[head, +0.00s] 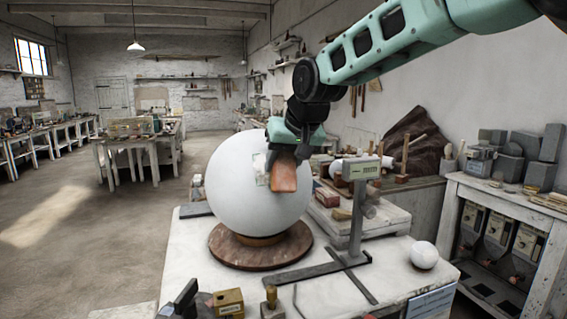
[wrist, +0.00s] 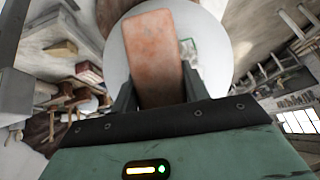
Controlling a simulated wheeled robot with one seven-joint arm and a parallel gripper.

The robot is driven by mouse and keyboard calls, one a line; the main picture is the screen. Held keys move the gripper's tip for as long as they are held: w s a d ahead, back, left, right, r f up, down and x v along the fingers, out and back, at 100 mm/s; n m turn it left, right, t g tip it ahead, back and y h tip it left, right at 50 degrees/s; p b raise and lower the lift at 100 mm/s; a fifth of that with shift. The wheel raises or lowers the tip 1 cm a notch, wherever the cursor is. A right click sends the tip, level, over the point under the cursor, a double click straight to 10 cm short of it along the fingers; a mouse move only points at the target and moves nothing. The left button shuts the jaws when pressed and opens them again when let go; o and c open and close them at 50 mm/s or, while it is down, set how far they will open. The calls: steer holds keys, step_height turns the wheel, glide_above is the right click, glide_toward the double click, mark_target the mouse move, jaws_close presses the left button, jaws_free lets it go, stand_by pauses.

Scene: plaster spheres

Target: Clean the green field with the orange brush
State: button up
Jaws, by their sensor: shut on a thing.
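A large white plaster sphere (head: 235,195) rests on a round brown base (head: 228,251) on the white workbench. The orange brush (head: 284,178) is a block-shaped piece held at the sphere's upper right side. My gripper (head: 290,150) is shut on it, with a finger on each side in the wrist view. The brush (wrist: 154,55) hides part of the sphere (wrist: 118,62) there. A pale patch with a green edge, the green field (head: 260,169), shows on the sphere just left of the brush. A bit of its green outline (wrist: 189,46) shows right of the brush. I cannot tell whether the brush touches the sphere.
A grey height gauge (head: 357,205) stands close to the right of the sphere. A small white ball (head: 424,255) lies at the bench's right. Wooden blocks (head: 228,301) and small tools sit at the front edge. A shelf unit (head: 500,235) stands at the right; open floor lies left.

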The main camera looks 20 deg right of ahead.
mark_target(287, 176)
steer(key=shift+s+a+f+b, duration=0.1)
steer(key=shift+s+f+b, duration=0.25)
steer(key=shift+f+b, duration=0.35)
steer(key=shift+s+a+f+b, duration=0.1)
steer(key=shift+s+f+b, duration=0.2)
steer(key=shift+f+b, duration=0.35)
steer(key=shift+s+a+f+b, duration=0.1)
steer(key=shift+s+f+b, duration=0.25)
steer(key=shift+f+b, duration=0.35)
steer(key=shift+w+d+r+p, duration=0.1)
steer(key=shift+w+r+p, duration=0.1)
steer(key=shift+r+p, duration=0.35)
steer(key=shift+w+d+r+p, duration=0.1)
steer(key=shift+w+r+p, duration=0.05)
steer(key=shift+r+p, duration=0.35)
steer(key=shift+w+d+r+p, duration=0.1)
steer(key=shift+w+r+p, duration=0.25)
steer(key=shift+r+p, duration=0.2)
steer(key=shift+w+r+p, duration=0.3)
steer(key=shift+r+p, duration=0.1)
steer(key=shift+r, duration=0.15)
steer(key=shift+f, duration=0.1)
